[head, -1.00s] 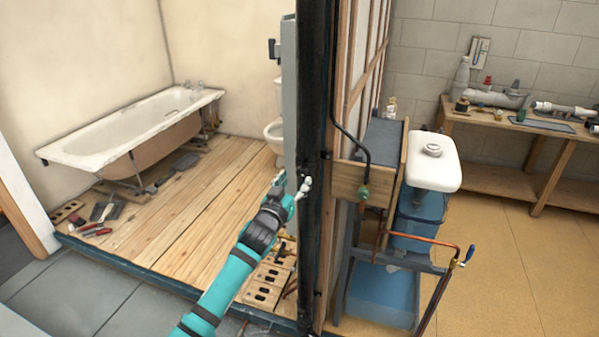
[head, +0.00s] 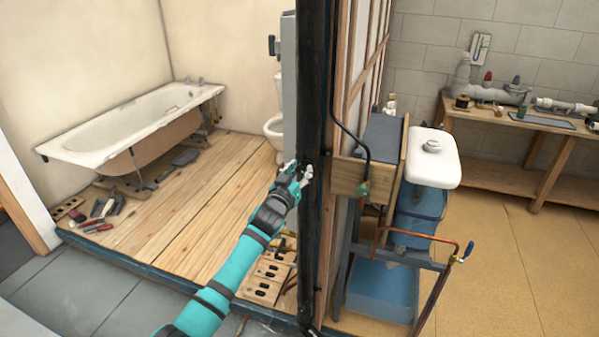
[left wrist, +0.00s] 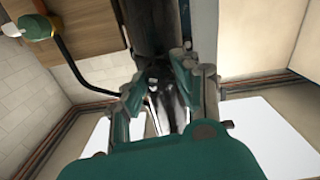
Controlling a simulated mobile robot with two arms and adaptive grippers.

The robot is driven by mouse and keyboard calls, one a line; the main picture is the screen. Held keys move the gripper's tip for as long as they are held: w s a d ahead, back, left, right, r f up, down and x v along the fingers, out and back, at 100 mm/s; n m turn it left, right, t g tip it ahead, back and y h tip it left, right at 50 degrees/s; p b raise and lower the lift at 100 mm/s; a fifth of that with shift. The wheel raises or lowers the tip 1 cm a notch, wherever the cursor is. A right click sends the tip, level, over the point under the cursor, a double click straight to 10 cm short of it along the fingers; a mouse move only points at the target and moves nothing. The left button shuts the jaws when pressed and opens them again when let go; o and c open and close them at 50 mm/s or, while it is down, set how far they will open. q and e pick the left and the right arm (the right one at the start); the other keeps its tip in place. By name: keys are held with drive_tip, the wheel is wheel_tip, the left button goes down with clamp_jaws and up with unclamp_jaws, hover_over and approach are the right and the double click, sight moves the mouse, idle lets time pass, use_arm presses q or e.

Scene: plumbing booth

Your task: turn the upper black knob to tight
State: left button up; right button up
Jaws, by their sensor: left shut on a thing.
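My left gripper (head: 303,174) is at the front of the tall black pipe (head: 311,80), in the middle of the head view. In the left wrist view the left gripper (left wrist: 174,88) has its fingers closed on a dark, glossy piece, which appears to be the upper black knob (left wrist: 172,108). The fingers cover part of it, and its turn position cannot be read. In the head view the knob is hidden by the gripper and cannot be made out against the pipe. My right gripper is not in view.
A wooden box (head: 360,178) with a thin black hose stands just right of the pipe. A white cistern (head: 432,157) and copper pipes are farther right. The plank floor (head: 185,215) to the left is mostly clear.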

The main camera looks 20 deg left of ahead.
use_arm(q)
clamp_jaws()
drive_tip(key=shift+m, duration=0.7)
drive_tip(key=m, duration=0.8)
drive_tip(key=shift+m, duration=2.1)
